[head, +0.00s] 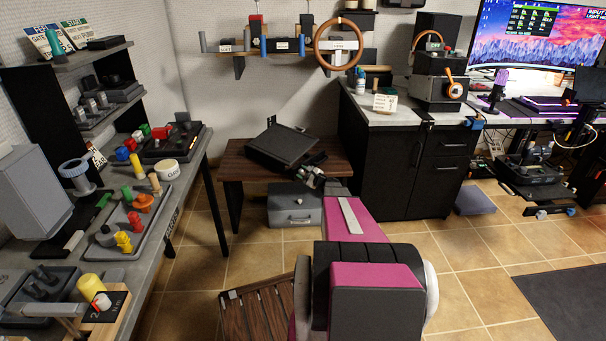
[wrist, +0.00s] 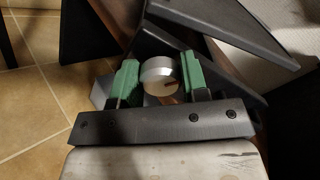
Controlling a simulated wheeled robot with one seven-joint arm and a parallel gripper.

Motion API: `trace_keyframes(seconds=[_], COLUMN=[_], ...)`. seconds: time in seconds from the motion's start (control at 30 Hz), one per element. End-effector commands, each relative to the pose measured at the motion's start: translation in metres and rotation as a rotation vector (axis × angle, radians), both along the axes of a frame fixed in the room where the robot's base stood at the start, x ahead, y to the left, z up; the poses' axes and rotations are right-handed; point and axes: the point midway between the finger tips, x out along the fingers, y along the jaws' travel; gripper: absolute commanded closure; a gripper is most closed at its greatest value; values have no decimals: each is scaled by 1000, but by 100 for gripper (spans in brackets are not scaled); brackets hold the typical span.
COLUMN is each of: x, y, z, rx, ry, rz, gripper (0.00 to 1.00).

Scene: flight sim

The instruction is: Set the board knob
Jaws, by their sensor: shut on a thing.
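My gripper (head: 314,178) is low over the right end of the wooden bench, beside a tilted black panel (head: 283,148). In the wrist view my gripper (wrist: 159,80) has its two green finger pads closed on a short silver round knob (wrist: 157,68). The knob's pale round end faces the camera. Dark flat parts of the panel (wrist: 235,28) lie just behind the knob. I cannot tell whether the knob touches them. In the head view the knob is too small to make out.
The wooden bench (head: 232,166) has a grey drawer box (head: 295,205) under it. A cluttered workbench (head: 185,178) runs along the left. A black cabinet (head: 395,170) stands right of the bench. A slatted wooden piece (head: 258,312) is on the floor.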

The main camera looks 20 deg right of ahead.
Motion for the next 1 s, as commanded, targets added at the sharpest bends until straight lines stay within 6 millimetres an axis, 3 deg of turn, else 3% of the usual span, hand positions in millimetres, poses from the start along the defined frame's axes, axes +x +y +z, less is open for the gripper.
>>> trace_keyframes(seconds=[0.6,1.0], x=[-1,-1], y=[1,1], z=[-3,-4], rx=[-508,-736], ry=[-278,-405], rz=[0,0], gripper=[83,83])
